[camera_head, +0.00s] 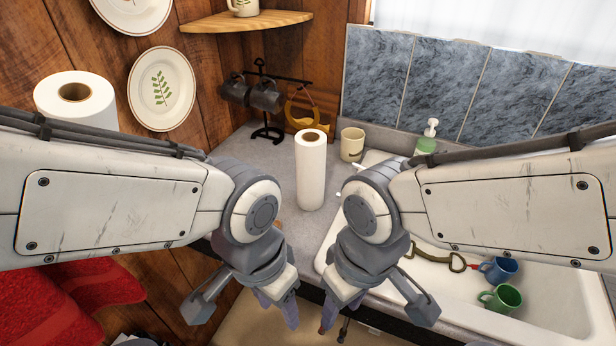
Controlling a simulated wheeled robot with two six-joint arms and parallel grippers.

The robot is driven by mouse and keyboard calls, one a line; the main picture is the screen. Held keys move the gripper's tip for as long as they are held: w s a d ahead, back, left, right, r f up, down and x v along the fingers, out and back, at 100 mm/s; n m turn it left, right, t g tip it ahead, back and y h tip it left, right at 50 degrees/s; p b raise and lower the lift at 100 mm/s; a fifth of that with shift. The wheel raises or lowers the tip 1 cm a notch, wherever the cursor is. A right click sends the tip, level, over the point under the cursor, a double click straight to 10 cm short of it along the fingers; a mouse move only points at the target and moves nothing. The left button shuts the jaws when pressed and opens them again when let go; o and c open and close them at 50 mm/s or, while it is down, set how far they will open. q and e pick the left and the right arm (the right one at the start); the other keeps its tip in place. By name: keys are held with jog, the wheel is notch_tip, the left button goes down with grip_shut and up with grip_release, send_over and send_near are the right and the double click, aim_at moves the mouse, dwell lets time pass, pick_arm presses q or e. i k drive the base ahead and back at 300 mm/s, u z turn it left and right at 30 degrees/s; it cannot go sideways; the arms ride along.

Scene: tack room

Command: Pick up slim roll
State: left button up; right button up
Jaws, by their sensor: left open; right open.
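The slim roll (311,178), a tall narrow white paper roll with a brown core, stands upright on the grey counter. It shows between my two forearms, left of the sink. A wider white roll (79,100) stands at the far left, its lower part hidden behind my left arm. My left gripper (281,309) is open and empty, pointing down in front of the counter's edge. My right gripper (335,316) is open and empty beside it, also pointing down. Both are nearer to me than the slim roll and apart from it.
A beige mug (352,144) and a soap bottle (428,136) stand behind the roll. A mug rack with dark mugs (265,97) is at the back corner. The white sink (545,305) holds a blue mug (498,270) and a green mug (501,298). Counter left of the slim roll is clear.

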aim_at(311, 144)
jog(key=k, duration=0.2)
jog(key=u, duration=0.6)
jog(key=i, duration=0.7)
jog(key=u, duration=0.3)
